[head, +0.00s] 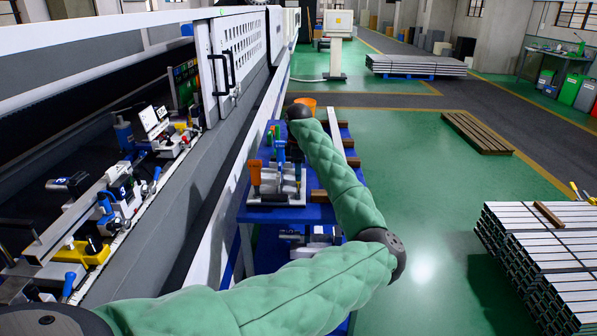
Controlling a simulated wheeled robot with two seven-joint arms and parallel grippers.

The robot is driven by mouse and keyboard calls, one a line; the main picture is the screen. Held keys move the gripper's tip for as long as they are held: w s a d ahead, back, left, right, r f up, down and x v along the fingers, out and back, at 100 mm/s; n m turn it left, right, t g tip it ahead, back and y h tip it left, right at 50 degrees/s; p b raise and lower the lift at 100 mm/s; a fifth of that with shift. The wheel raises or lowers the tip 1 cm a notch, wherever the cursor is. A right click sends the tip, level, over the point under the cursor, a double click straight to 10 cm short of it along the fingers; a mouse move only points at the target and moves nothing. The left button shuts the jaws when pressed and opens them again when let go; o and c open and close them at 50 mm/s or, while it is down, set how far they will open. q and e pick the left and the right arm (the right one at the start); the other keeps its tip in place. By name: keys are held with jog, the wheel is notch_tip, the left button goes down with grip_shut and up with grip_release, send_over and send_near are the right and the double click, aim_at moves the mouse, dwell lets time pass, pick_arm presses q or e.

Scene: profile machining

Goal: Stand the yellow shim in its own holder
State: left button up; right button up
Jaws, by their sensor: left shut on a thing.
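My left arm comes in from the bottom left, bends at its elbow and reaches over a blue workbench (318,214). My left gripper (295,153) is small and dark below the wrist, partly hidden by the forearm. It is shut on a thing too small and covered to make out. Under it a metal rack (279,187) stands on the bench, with an orange-handled tool (255,174) upright at its left and a blue-grey handle beside the gripper. I cannot pick out the yellow shim or its own holder. My right gripper is not in view.
A long machine (232,60) with a white guard runs along the left, close to the bench. Its bed carries clamps and a yellow block (84,255). An orange bin (305,103) is behind my wrist. Stacked profiles (545,255) lie at right. Green floor between is clear.

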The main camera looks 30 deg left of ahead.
pick_arm(q)
jog(key=shift+f+b, duration=0.85)
jog(key=shift+f, duration=0.5)
dwell(0.3)
jog(key=shift+b, duration=0.3)
dwell(1.5)
dwell(0.5)
jog(key=o, duration=1.2)
jog(key=shift+c, duration=0.2)
jog(key=shift+r, duration=0.1)
notch_tip(320, 180, up, 6)
jog(key=shift+r+b, duration=0.25)
jog(key=shift+b, duration=0.95)
jog(key=shift+r, duration=0.5)
